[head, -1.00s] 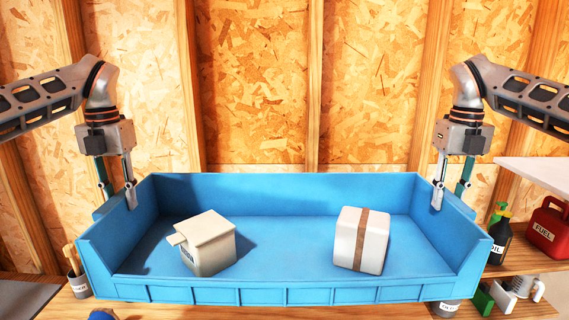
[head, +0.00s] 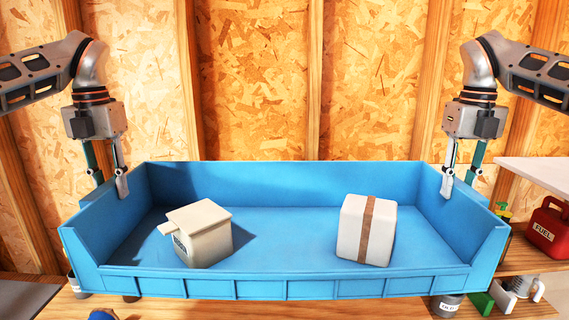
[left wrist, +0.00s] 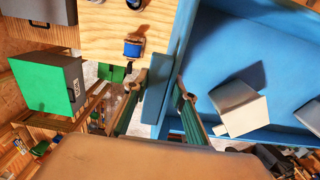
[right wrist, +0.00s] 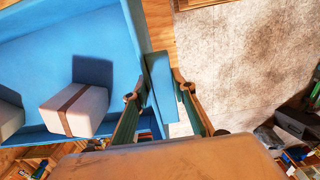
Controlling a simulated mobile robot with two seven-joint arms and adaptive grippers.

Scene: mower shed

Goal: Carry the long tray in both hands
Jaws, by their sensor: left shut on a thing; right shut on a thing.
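The long blue tray (head: 290,287) hangs level between my grippers, its open side up. My left gripper (head: 108,184) is shut on the tray's left end wall. My right gripper (head: 460,181) is shut on its right end wall. The tray wall also shows between the fingers in the left wrist view (left wrist: 158,98) and the right wrist view (right wrist: 159,85). A cream lidded box (head: 207,247) with a dark label sits left of the middle in the tray. A white box (head: 352,232) with a brown band sits upright on the right side.
A wooden bench (head: 290,309) lies below the tray. A red fuel can (head: 547,226) stands on a shelf at the right. White and green items (head: 518,289) and a labelled tin (head: 446,304) are below the tray's right end. The wooden wall (head: 260,90) is behind.

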